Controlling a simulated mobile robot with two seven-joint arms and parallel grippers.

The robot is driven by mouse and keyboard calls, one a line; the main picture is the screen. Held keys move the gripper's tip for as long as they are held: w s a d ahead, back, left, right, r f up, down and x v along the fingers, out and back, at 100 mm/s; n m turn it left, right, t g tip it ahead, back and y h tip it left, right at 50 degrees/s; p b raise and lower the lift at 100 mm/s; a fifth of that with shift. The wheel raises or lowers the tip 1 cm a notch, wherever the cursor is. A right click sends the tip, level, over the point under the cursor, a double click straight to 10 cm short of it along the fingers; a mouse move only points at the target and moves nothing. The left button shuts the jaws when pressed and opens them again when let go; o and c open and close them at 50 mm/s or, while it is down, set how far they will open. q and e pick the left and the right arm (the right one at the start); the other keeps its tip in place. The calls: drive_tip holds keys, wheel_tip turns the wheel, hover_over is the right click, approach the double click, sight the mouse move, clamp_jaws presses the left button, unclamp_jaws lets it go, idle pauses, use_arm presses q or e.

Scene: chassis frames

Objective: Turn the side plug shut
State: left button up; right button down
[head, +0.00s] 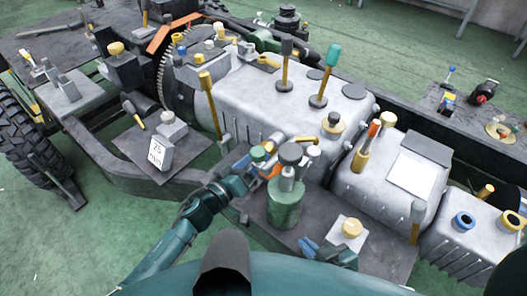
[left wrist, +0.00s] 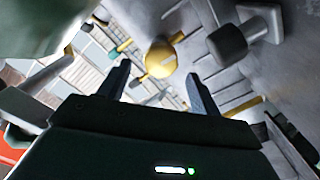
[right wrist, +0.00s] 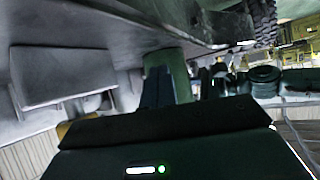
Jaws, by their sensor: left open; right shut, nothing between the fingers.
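A round yellow plug (left wrist: 160,60) with a dark slot across it shows in the left wrist view, beyond the gap between the fingers of my left gripper (left wrist: 160,84). It looks like the side plug; I cannot make it out in the head view. My left gripper is open, with nothing between its fingers. In the head view my left arm (head: 205,205) reaches up to beside the green canister, and its fingertips are hard to make out. My right gripper (head: 306,244) is shut and empty, low beside the canister. Its closed fingers (right wrist: 158,88) also show in the right wrist view.
The green canister (head: 285,212) with a dark cap stands between my grippers. The grey gearbox housing (head: 245,105) carries several upright levers behind them. A yellow-topped block (head: 350,230) stands right of my right gripper. A block marked 25 (head: 160,150) sits at left.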

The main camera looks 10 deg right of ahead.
sight(268, 149)
drive_tip(key=shift+w+a+f+b, duration=0.1)
drive_tip(key=shift+a+f+b, duration=0.05)
drive_tip(key=shift+b, duration=0.2)
use_arm(q)
drive_tip(key=x, duration=0.4)
drive_tip(key=shift+w+d, duration=0.15)
drive_tip(key=shift+w, duration=0.05)
drive_tip(key=shift+w+d, duration=0.1)
use_arm(e)
drive_tip(key=shift+w+r, duration=0.2)
drive_tip(key=shift+r, duration=0.2)
use_arm(q)
drive_tip(key=c, duration=1)
use_arm(e)
drive_tip(key=shift+f, duration=0.2)
